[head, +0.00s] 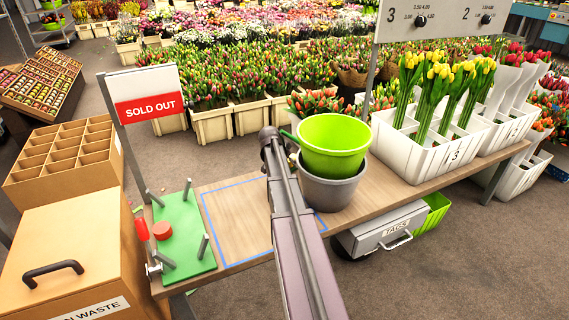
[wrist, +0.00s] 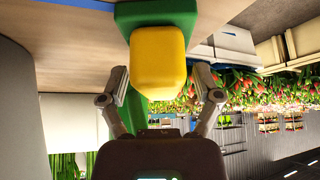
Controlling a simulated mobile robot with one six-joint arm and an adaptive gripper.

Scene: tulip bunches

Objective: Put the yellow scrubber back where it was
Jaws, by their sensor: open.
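The yellow scrubber (wrist: 158,62) is a rounded yellow block in the middle of the wrist view, with dark green parts (wrist: 152,12) behind and below it. My gripper (wrist: 161,80) is open, one finger on each side of the yellow block. Gaps show between the fingers and the block, and I cannot tell whether anything touches. In the head view my gripper (head: 268,137) is left of the lime green bucket (head: 333,134), and my arm hides the yellow block. A short green piece (head: 288,136) shows between the gripper and this bucket.
The lime bucket sits in a grey bucket (head: 333,189) on the wooden bench (head: 228,190). A blue outlined square (head: 213,222) lies left of the buckets, partly behind my arm. A green board with pegs (head: 186,236) is farther left. White tulip crates (head: 417,170) stand right.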

